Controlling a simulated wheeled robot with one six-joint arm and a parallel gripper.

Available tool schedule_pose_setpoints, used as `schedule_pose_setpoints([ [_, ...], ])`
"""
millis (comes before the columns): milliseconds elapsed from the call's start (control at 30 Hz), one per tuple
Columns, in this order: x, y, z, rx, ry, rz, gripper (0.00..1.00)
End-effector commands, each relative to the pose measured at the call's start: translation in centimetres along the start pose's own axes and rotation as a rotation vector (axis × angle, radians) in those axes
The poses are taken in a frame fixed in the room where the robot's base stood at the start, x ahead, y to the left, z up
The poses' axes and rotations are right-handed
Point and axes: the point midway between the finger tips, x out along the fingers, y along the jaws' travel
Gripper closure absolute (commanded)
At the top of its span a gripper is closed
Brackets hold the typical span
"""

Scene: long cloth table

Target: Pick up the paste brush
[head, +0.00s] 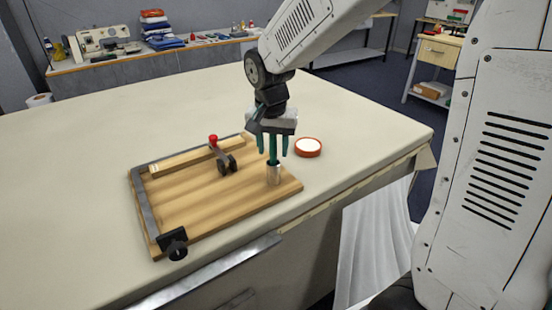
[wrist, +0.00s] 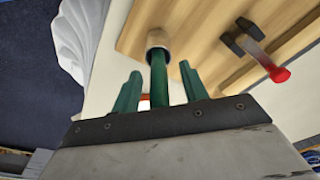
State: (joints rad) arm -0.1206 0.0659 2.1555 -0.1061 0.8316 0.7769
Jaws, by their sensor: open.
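The paste brush (head: 273,158) has a thin green handle and stands upright at the near right end of a wooden board. Its lower end meets a short tan cylinder (head: 274,175); I cannot tell if this is a holder or part of the brush. My gripper (head: 272,147) points down from above, its green fingers open on either side of the handle. In the wrist view the handle (wrist: 159,90) runs between the two fingers (wrist: 159,72) with gaps on both sides. The tan cylinder (wrist: 159,40) lies beyond the fingertips.
The wooden board (head: 190,205) carries a metal edge strip, a wooden strip, a red-knobbed clamp (head: 222,155) and a black clamp (head: 174,243). A round orange-rimmed dish (head: 308,147) sits just right of my gripper. The cloth table (head: 75,160) is clear at left.

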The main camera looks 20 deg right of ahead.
Motion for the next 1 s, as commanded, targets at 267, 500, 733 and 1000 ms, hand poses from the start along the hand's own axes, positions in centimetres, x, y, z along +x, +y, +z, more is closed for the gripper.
schedule_pose_setpoints([
  [267,-0.1,0.0,0.0,0.001,0.000,0.000,1.00],
  [500,-0.1,0.1,-0.1,0.001,0.001,0.000,1.00],
  [733,-2.4,0.0,-0.4,0.001,0.005,-0.004,1.00],
  [1000,-7.7,0.0,-1.0,0.001,0.004,-0.003,1.00],
])
